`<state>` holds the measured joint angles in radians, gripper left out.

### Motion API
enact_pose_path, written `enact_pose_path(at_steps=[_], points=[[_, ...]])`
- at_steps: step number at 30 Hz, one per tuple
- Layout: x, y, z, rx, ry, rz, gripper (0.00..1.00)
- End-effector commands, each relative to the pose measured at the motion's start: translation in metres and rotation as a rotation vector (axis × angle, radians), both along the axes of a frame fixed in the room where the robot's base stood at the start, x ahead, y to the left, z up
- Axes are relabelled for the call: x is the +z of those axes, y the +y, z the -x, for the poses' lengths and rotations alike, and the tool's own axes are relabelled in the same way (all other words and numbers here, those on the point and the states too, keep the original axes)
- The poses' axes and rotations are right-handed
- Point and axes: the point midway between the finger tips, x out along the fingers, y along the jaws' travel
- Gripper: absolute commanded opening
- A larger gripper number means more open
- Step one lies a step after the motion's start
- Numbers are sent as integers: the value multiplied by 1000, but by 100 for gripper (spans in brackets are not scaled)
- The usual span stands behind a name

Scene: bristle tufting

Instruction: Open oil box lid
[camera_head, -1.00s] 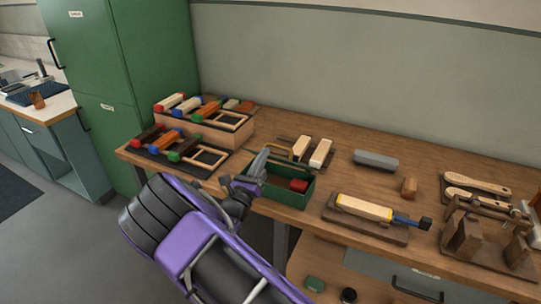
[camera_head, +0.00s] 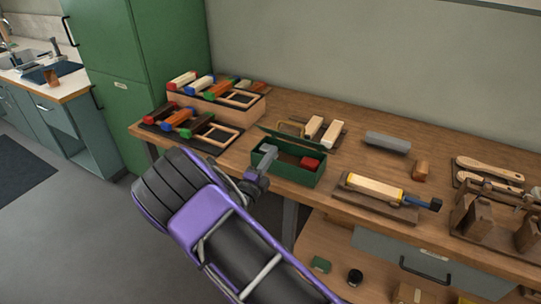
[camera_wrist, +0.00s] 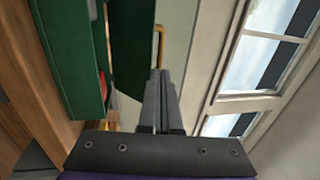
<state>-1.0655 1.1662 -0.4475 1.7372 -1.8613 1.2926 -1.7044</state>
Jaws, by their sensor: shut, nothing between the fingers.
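The green oil box (camera_head: 300,180) stands at the front edge of the wooden bench, with a red block (camera_head: 309,163) inside. Its lid (camera_head: 303,147) is raised along the back side, so the inside shows. My gripper (camera_head: 266,150) is at the left end of the box, over its opening. In the wrist view the grey fingers (camera_wrist: 160,88) are shut and empty. The box (camera_wrist: 80,60) is to their left there, and the dark green lid (camera_wrist: 132,45) is close beside them. A brass-coloured handle (camera_wrist: 160,38) shows beyond the fingertips. Whether the fingers touch the lid I cannot tell.
Racks of coloured-ended blocks (camera_head: 213,90) stand to the left of the box. Pale wooden blocks (camera_head: 331,132) lie behind it. A brush block on a board (camera_head: 375,189) is to the right, and a grey bar (camera_head: 387,143) lies farther back.

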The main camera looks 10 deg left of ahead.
Motion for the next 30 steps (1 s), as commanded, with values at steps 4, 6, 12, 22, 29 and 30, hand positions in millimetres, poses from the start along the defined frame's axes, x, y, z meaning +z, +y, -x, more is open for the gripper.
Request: enact_pose_path(at_steps=[4, 6, 12, 22, 29, 30], points=[[7, -13, -32, -4, -3, -3, 0], [10, -18, -46, -3, -3, -3, 0], [17, -29, -79, -2, -3, -4, 0], [21, -35, -99, 0, -2, -2, 0], [21, -35, -99, 0, -2, -2, 0], [21, -35, -99, 0, -2, -2, 0]])
